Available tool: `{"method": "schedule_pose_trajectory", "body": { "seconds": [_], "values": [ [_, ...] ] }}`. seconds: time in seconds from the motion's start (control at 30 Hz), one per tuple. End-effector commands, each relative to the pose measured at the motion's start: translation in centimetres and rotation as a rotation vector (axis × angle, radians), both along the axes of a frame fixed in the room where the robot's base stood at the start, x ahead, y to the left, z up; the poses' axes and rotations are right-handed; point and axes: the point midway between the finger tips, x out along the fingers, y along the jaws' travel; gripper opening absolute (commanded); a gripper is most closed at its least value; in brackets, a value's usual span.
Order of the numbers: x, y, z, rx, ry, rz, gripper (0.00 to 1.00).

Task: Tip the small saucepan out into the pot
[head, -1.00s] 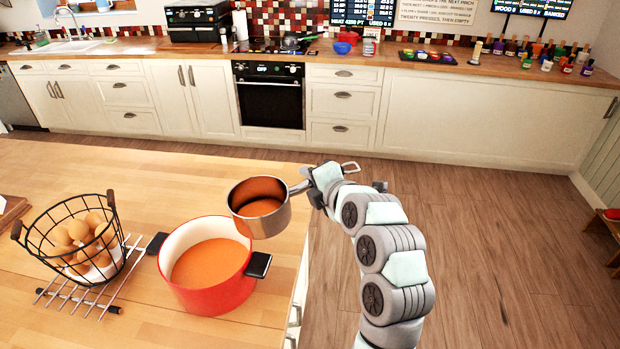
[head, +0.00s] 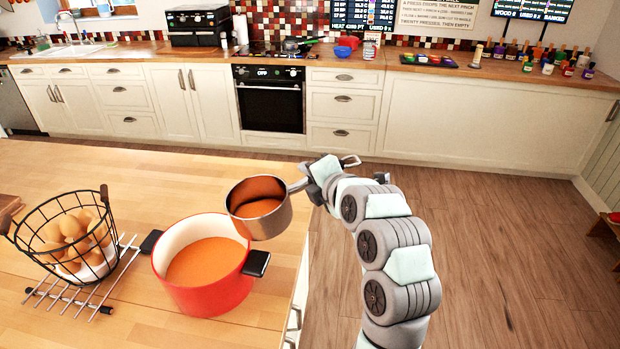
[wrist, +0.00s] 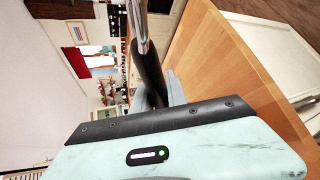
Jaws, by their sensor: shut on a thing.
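The small saucepan (head: 279,222) is steel and holds orange liquid. It is tilted a little to the left, above the right rim of the pot. The pot (head: 207,298) is red with a white inside and black handles, and stands on the wooden island with orange liquid in it. My gripper (head: 318,176) is shut on the saucepan's handle, to the right of the pan. In the wrist view the dark handle (wrist: 150,75) runs into my gripper; the fingertips are mostly hidden there. No stream of liquid shows between pan and pot.
A black wire basket (head: 22,246) of eggs stands on a metal trivet (head: 48,297) left of the pot. The wooden island top (head: 150,180) is clear behind the pot. Its right edge lies just right of the pot, with open floor beyond.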

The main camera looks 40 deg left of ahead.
Motion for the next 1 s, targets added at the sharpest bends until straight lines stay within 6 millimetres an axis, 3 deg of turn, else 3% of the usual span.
{"method": "schedule_pose_trajectory", "body": {
  "seconds": [0.63, 1.0],
  "values": [
    [-0.3, 0.2, -1.0, -0.054, -0.086, 0.0, 0.0],
    [-0.7, 0.5, 0.8, -0.115, -0.174, 0.0, 0.0]
  ]
}}
